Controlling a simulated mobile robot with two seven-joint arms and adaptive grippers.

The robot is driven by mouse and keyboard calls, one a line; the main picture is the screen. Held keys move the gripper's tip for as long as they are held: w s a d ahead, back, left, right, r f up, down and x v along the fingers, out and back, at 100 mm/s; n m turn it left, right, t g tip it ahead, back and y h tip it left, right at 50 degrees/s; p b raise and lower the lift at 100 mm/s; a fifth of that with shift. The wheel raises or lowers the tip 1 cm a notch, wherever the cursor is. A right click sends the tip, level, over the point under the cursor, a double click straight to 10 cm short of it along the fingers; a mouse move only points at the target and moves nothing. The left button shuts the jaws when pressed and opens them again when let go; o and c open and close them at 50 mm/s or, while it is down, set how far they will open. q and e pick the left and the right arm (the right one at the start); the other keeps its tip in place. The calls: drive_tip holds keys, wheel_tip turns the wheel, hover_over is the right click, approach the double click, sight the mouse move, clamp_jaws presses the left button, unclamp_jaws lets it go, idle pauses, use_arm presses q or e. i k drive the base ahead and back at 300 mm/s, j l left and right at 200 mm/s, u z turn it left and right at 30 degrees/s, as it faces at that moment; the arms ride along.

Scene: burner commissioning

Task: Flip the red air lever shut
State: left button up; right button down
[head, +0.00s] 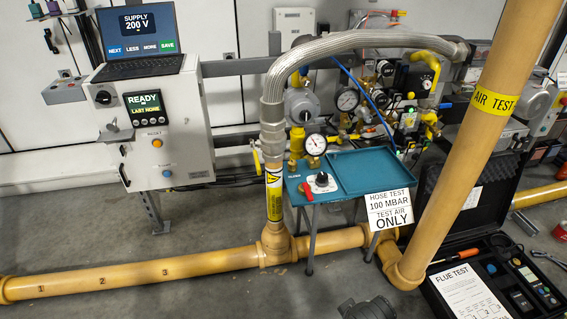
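A small red lever (307,191) is at the front left of the teal bench (345,168), beside a black knob (322,179) on a white plate. The lever points down toward the bench's front edge and is small in the view. I cannot tell from its angle whether it is open or shut. Nothing touches it.
A yellow pipe (150,272) runs low across the floor, and a thick slanted pipe (470,130) rises right of the bench. A braided hose (350,41) arches above it. A white sign (390,209) hangs at its front right. An open black case (440,285) lies at right.

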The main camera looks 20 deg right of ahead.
sight(305, 186)
drive_tip(key=z, duration=0.85)
